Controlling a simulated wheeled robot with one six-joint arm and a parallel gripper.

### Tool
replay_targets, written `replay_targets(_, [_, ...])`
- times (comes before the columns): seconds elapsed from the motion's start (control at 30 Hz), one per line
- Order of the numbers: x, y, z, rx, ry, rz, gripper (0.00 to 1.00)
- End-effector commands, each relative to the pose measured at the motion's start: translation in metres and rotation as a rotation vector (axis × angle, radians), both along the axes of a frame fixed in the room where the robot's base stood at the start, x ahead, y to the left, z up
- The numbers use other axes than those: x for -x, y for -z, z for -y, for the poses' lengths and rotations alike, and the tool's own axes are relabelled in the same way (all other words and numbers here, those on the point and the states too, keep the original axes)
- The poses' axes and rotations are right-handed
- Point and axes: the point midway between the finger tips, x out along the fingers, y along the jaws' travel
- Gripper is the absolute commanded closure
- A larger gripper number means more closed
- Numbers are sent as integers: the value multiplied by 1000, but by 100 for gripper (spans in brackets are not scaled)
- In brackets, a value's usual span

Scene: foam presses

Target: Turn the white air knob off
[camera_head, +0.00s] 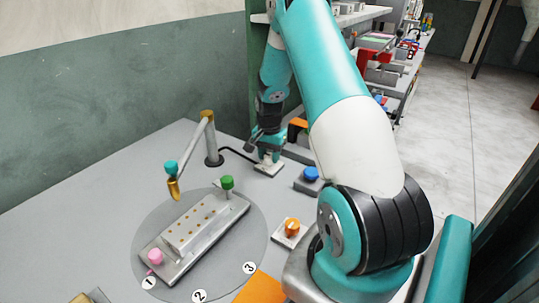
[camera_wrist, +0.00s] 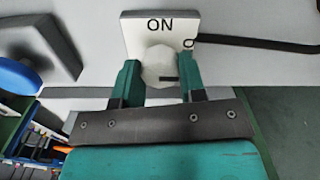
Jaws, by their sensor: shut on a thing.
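The white air knob (camera_wrist: 156,66) is a faceted knob on a light plate (camera_wrist: 133,25) marked "ON", with part of another label at the plate's right edge. A short dark mark on the knob lies roughly sideways, toward the right finger. My gripper (camera_wrist: 160,70) has its two teal fingers on either side of the knob and is shut on it. In the head view my gripper (camera_head: 269,155) is down at the knob's plate (camera_head: 268,169) at the back of the table; the knob itself is hidden there by the fingers.
A black cable (camera_wrist: 250,42) runs right from the plate. A blue knob (camera_head: 310,174) and an orange knob (camera_head: 291,226) stand nearer on the table. A metal press plate with pink (camera_head: 155,257) and green (camera_head: 227,182) knobs lies on a round disc (camera_head: 240,242), beside a jointed post (camera_head: 212,145).

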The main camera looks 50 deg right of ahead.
Motion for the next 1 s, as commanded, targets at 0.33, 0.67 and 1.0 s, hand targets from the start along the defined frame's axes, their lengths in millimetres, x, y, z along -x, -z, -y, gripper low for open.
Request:
replay_targets(0.33, [-1,-1,0,1,0,2,37])
replay_targets(0.67, [-1,-17,1,3,0,5,37])
replay_targets(1.0, [-1,-100,1,5,0,8,37])
